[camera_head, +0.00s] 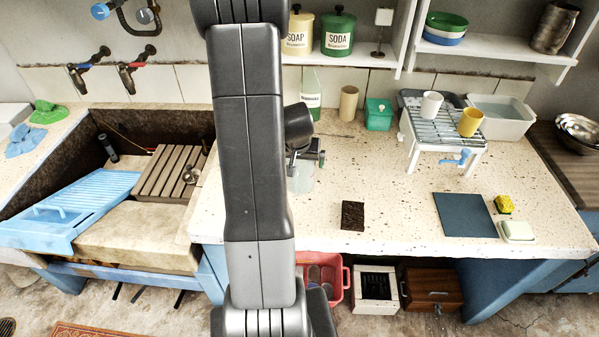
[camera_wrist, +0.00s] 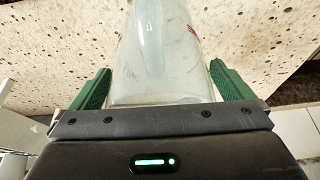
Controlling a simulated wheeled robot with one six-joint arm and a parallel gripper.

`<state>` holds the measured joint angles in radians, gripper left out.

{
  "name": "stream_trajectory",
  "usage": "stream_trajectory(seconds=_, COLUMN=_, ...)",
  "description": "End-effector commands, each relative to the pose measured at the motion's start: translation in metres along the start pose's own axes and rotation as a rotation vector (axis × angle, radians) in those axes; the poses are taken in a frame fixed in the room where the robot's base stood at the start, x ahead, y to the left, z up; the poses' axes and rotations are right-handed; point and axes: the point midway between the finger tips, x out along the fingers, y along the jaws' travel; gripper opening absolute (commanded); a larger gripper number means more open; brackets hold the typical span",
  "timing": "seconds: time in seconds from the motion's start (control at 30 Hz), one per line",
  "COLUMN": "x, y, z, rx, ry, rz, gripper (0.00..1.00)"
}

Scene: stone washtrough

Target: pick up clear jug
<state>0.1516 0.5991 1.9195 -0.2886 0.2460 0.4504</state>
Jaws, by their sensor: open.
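The clear jug (camera_wrist: 155,50) fills the middle of the wrist view, see-through, with a small red mark near its upper right. In the head view only a pale part of the jug (camera_head: 301,180) shows beside my arm, on the speckled counter. My gripper (camera_wrist: 160,82) is open, with one green finger on each side of the jug. Gaps show at the fingers, and I cannot tell if either touches it. In the head view my gripper (camera_head: 306,157) is partly hidden by my arm.
A white rack (camera_head: 445,140) with a white cup (camera_head: 431,104) and a yellow cup (camera_head: 471,122) stands to the right. A dark brown block (camera_head: 352,215) lies nearer the front edge. A green box (camera_head: 378,114) and a beige cylinder (camera_head: 348,103) stand behind.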

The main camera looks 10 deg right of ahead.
Motion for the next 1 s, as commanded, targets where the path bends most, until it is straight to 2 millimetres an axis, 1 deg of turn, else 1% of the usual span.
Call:
stream_trajectory(seconds=0.17, x=0.0, y=0.0, z=0.0, rx=0.0, ry=0.0, rz=0.0, gripper=1.0)
stream_trajectory(seconds=0.3, x=0.0, y=0.0, z=0.0, rx=0.0, ry=0.0, rz=0.0, gripper=0.72)
stream_trajectory(seconds=0.37, x=0.0, y=0.0, z=0.0, rx=0.0, ry=0.0, rz=0.0, gripper=0.61)
stream_trajectory(seconds=0.4, x=0.0, y=0.0, z=0.0, rx=0.0, ry=0.0, rz=0.0, gripper=0.58)
stream_trajectory(seconds=0.6, x=-0.001, y=0.0, z=-0.001, rx=0.0, ry=0.001, rz=0.0, gripper=0.58)
stream_trajectory(seconds=0.7, x=-0.006, y=0.0, z=-0.003, rx=0.0, ry=0.002, rz=0.001, gripper=0.58)
stream_trajectory(seconds=0.77, x=-0.012, y=0.0, z=-0.006, rx=0.001, ry=0.004, rz=0.0, gripper=0.58)
stream_trajectory(seconds=1.0, x=-0.051, y=0.0, z=-0.022, rx=0.001, ry=0.006, rz=-0.001, gripper=0.58)
